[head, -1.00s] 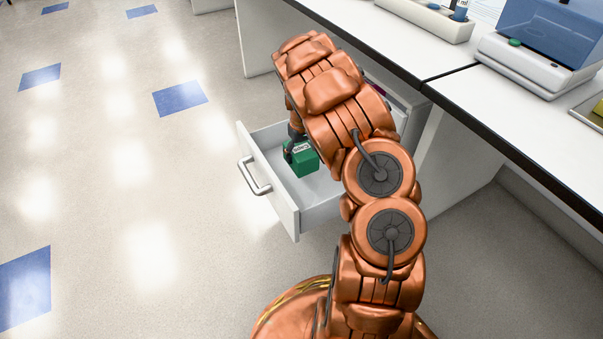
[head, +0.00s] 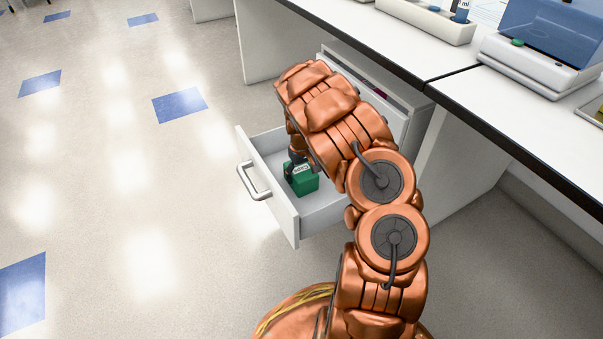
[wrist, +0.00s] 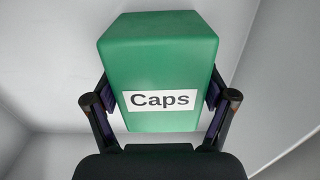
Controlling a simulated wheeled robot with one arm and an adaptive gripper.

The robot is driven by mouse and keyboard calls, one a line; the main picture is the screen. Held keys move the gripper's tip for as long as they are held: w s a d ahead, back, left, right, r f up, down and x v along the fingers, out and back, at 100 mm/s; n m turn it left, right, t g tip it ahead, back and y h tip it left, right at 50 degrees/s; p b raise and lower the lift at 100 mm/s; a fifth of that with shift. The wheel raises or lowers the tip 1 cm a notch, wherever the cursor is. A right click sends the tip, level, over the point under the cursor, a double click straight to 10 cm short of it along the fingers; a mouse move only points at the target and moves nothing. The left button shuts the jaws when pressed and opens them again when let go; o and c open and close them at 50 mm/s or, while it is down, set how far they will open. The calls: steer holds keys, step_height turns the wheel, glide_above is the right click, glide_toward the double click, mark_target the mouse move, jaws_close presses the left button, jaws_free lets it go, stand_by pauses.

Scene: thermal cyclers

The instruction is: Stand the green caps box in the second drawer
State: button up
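The green caps box (head: 303,183) is inside the open drawer (head: 323,212) of the white cabinet under the bench. In the wrist view the green caps box (wrist: 158,60) shows its white "Caps" label, with the drawer's pale floor and walls around it. My gripper (wrist: 160,102) has one finger at each side of the box, and both pads appear to touch it. In the head view my gripper (head: 297,163) is mostly hidden by my arm. Whether the box's base rests on the drawer floor cannot be told.
The drawer's front panel with its metal handle (head: 254,181) faces left into the room. The white bench top (head: 425,55) with a dark edge overhangs the cabinet. A blue-lidded device (head: 545,45) stands on it. The floor to the left is clear.

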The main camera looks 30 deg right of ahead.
mark_target(301, 170)
steer(key=shift+o, duration=1.3)
steer(key=shift+r, duration=0.15)
step_height(301, 170, up, 12)
steer(key=p, duration=0.4)
steer(key=shift+f, duration=0.2)
steer(key=s+a+r+m+g, duration=0.1)
steer(key=s+a+r+g, duration=0.1)
steer(key=s+a+r, duration=1.3)
steer(key=s+a+r+n+g, duration=0.1)
steer(key=s+a, duration=0.3)
steer(key=s, duration=0.8)
steer(key=s+a+r+n, duration=0.1)
steer(key=s+a, duration=0.4)
steer(key=s, duration=0.7)
steer(key=shift+s+a+r+g, duration=0.2)
steer(key=shift+s+r+g, duration=0.05)
steer(key=shift+r+g, duration=0.15)
